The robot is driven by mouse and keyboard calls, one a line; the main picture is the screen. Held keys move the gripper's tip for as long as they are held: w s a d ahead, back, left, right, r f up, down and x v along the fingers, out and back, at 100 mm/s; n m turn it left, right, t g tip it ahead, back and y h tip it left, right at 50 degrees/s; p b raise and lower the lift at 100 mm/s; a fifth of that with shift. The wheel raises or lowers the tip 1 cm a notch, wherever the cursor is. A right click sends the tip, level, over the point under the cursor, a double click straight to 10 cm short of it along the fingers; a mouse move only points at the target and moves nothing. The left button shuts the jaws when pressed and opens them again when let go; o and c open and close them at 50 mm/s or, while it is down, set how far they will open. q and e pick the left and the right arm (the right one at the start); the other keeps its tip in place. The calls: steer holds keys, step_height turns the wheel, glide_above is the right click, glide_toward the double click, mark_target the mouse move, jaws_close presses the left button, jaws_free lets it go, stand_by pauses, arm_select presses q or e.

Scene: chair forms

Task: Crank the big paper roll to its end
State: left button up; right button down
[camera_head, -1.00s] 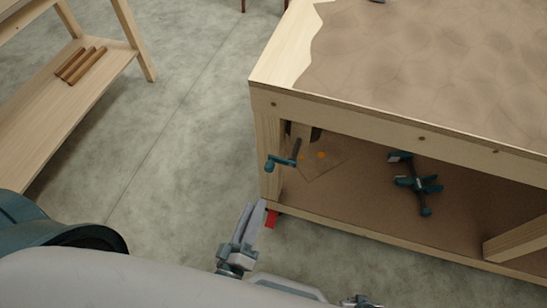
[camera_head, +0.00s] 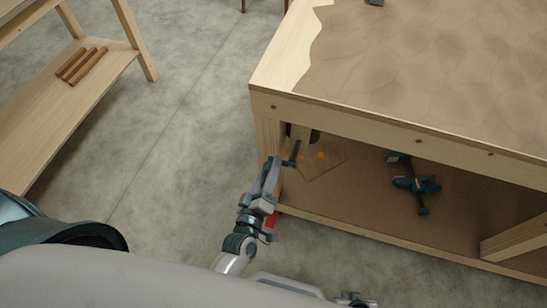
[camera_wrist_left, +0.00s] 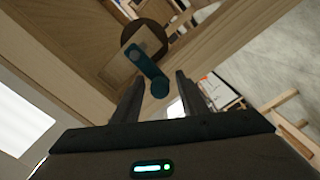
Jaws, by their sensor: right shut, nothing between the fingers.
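The teal crank (camera_wrist_left: 150,68) shows in the left wrist view, in front of a dark round disc (camera_wrist_left: 157,34) under the table. Its handle end lies ahead of and between my left fingers, which are apart; I cannot tell whether they touch it. In the head view my left gripper (camera_head: 270,172) is at the table's near-left leg and covers most of the crank. My right gripper (camera_head: 355,299) is only partly seen at the bottom edge, shut and empty. Brown paper (camera_head: 420,60) with a torn left edge covers the table top. The big roll itself is not clearly seen.
The wooden table (camera_head: 350,119) has a lower shelf with teal clamps (camera_head: 415,184) on it. A wooden rack (camera_head: 60,125) with several brown sticks (camera_head: 82,66) stands at the left. The grey floor between rack and table is clear.

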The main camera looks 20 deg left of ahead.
arm_select(q)
steer(key=shift+w, duration=1.6)
steer(key=shift+c, duration=0.5)
steer(key=c, duration=0.8)
